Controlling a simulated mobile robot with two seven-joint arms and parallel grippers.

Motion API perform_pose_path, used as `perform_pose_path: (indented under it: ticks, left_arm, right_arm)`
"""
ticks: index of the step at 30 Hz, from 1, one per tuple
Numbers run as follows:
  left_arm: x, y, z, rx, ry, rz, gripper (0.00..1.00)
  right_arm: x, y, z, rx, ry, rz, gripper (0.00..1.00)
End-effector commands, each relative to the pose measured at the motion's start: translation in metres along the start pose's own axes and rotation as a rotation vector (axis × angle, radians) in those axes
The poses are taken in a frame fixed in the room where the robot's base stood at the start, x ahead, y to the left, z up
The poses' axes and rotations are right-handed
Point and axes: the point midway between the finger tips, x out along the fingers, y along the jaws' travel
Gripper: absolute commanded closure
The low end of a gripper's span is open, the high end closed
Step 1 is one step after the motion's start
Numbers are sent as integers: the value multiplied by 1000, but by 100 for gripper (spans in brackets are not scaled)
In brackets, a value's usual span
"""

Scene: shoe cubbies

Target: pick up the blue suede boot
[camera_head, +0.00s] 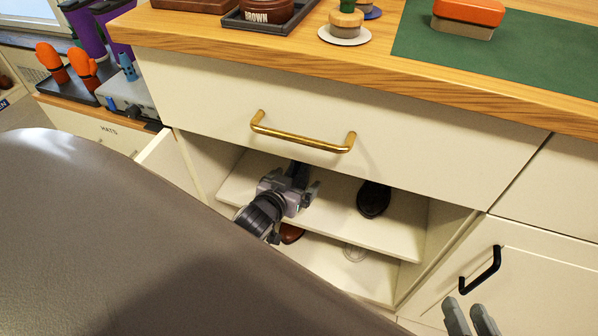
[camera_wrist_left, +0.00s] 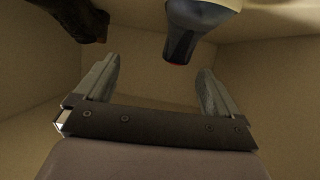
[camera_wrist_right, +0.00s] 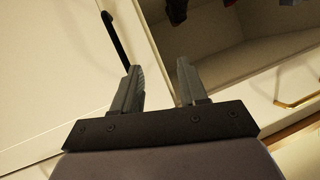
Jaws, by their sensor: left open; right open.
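The blue suede boot (camera_wrist_left: 188,32) shows at the top of the left wrist view as a blue-grey shape with a dark lower end and a thin red edge. Its upper part is cut off by the frame. My left gripper (camera_wrist_left: 158,82) is open and empty, inside the cubby. The boot is above and beyond the gap between its fingers, nearer the right finger. In the head view my left gripper (camera_head: 304,180) is over the upper shelf, and I cannot make out the blue boot there. My right gripper (camera_head: 468,304) is open and empty, outside by the right door.
A dark brown shoe (camera_head: 373,199) sits on the upper shelf (camera_head: 405,232), right of my left gripper. A reddish-brown item (camera_head: 290,233) is partly hidden on the lower shelf. A drawer with a brass handle (camera_head: 303,138) overhangs the cubby. A black door handle (camera_head: 480,270) is near my right gripper.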

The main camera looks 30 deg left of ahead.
Motion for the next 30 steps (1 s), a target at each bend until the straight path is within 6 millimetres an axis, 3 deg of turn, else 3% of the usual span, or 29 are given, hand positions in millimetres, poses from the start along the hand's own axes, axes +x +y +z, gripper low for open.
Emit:
perform_pose_path:
  ticks: [3, 7, 24, 30]
  left_arm:
    - [19, -21, 3, -15, 7, -58, 4]
    - [29, -31, 6, -24, 10, -83, 4]
    - [92, -36, 6, -22, 11, -86, 4]
    - [99, -37, 4, -23, 10, -87, 4]
  right_arm:
    - [0, 0, 0, 0, 0, 0, 57]
    - [1, 0, 1, 3, 1, -2, 57]
    - [14, -11, 7, 64, 51, -83, 57]
    - [11, -9, 5, 38, 68, -69, 57]
